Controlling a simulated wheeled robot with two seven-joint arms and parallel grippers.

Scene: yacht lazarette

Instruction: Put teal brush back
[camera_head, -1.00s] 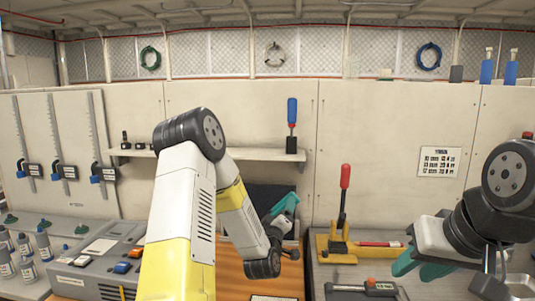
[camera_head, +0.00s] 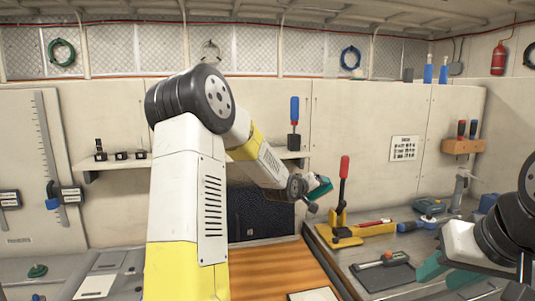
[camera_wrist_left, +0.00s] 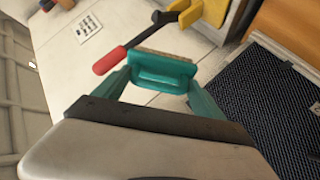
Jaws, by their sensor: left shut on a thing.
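The teal brush (camera_wrist_left: 163,74), with a tan bristle edge on its far side, is between the teal fingers of my left gripper (camera_wrist_left: 160,84) in the left wrist view. The gripper is shut on it. In the head view my left gripper (camera_head: 316,192) is in the air in front of the back wall, left of the red-handled lever, and the brush (camera_head: 321,187) shows only as a small teal patch there. My right gripper (camera_head: 448,274) is low at the right over the grey bench; its teal fingers look apart and nothing shows between them.
A yellow-based tool with a red lever (camera_head: 344,168) stands on the grey bench (camera_head: 345,262). A wall shelf (camera_head: 190,160) holds small black blocks. An orange-brown wooden surface (camera_head: 265,263) lies below.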

